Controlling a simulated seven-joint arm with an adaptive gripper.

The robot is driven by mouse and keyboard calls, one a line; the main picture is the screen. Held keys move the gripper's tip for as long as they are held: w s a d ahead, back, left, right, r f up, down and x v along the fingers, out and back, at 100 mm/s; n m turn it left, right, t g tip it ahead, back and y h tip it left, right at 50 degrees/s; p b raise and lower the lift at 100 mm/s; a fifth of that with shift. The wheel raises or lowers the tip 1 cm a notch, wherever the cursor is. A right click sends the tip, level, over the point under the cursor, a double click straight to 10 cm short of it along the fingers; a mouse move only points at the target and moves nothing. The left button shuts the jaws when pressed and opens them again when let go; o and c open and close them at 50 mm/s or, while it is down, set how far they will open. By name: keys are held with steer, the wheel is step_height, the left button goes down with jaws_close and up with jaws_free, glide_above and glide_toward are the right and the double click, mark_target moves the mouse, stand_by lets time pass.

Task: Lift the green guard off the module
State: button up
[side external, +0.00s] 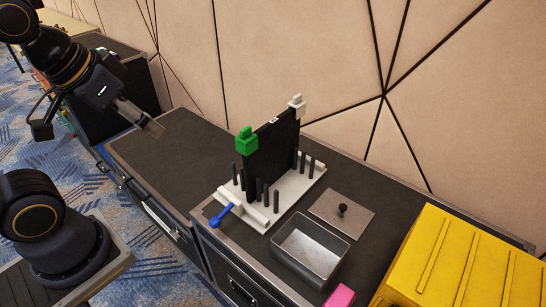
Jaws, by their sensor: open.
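The green guard (247,141) sits on the upper left corner of the black module (274,152). The module stands upright in a white base (258,212) with several dark posts. A white block (297,106) sits on the module's other upper corner. My gripper (150,126) is open and empty at the upper left, above the counter's left end and well apart from the guard. Its fingertips are small and partly hard to make out in this view.
A blue-handled lever (222,215) sticks out from the base's front. A grey metal bin (310,251) and a flat plate with a black knob (341,212) lie to the right. A yellow case (470,265) and a pink block (340,296) are further right. The counter's left part (185,150) is clear.

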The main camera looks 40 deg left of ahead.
steer(key=w+r+g, duration=0.2)
steer(key=w+r, duration=0.6)
steer(key=w, duration=0.5)
steer(key=g, duration=0.3)
glide_above(246, 136)
steer(key=a, duration=0.1)
step_height(246, 136, down, 8)
steer(key=shift+g, duration=0.3)
steer(key=f, duration=1.3)
steer(key=shift+w+a, duration=0.2)
steer(key=shift+w, duration=0.15)
steer(key=f, duration=0.5)
steer(key=shift+s+d+f, duration=0.15)
steer(key=shift+d+f, duration=0.2)
steer(key=shift+d, duration=0.05)
